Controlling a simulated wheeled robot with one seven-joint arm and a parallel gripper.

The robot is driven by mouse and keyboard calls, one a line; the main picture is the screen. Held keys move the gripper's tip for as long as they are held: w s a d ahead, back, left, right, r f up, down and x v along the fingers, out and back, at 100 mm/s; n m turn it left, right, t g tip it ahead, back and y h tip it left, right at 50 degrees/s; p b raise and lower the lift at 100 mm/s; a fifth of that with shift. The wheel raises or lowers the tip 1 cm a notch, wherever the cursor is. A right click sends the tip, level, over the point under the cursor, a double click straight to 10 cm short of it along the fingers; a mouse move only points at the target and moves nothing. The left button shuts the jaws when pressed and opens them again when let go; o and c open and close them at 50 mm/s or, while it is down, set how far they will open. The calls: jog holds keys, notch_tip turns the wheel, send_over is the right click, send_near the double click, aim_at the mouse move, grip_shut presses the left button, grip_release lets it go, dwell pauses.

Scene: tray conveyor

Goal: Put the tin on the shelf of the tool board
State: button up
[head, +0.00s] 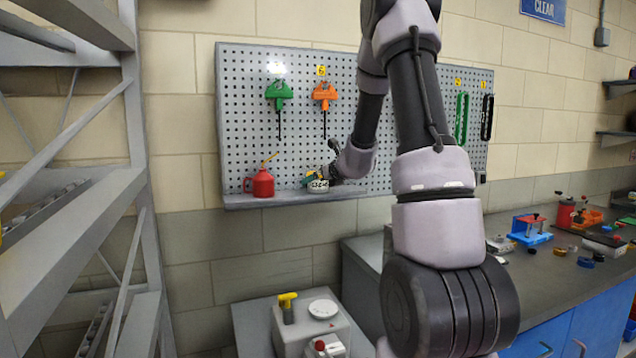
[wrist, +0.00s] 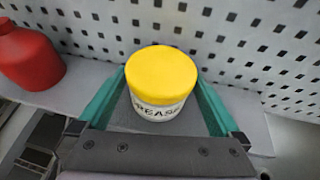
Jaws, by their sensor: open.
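The tin (wrist: 162,78) has a yellow lid and a white label with dark lettering. It stands upright on the grey shelf (wrist: 250,112) of the tool board (head: 300,150), close to the perforated panel. My gripper (wrist: 161,82) is open, with its green fingers on either side of the tin; whether either finger touches it cannot be told. In the head view the tin (head: 318,185) shows small, with its label facing out and my gripper (head: 322,178) partly covering it. The tin's underside is hidden.
A red oil can (head: 262,183) stands on the shelf left of the tin; it also shows in the wrist view (wrist: 28,58). Green and orange tools hang above. A workbench (head: 540,262) with parts lies right. A metal frame (head: 135,120) stands left.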

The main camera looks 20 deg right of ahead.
jog(key=v, duration=1.1)
jog(key=s+a+r+n+g+y, duration=0.2)
jog(key=s+a+r+n+y, duration=0.15)
jog(key=s+a+n, duration=0.35)
jog(key=s+a+r+n+g+y, duration=0.1)
jog(key=s+a+r+n+y, duration=0.1)
jog(key=s+a+r+n, duration=0.45)
jog(key=s+f+n+g+h, duration=0.3)
jog(key=s+n+h, duration=0.2)
jog(key=s+n, duration=1)
jog(key=shift+s+f+n, duration=0.15)
jog(key=shift+f+n, duration=0.1)
jog(key=shift+n, duration=0.6)
jog(key=shift+d+h, duration=0.1)
jog(key=shift+h, duration=0.15)
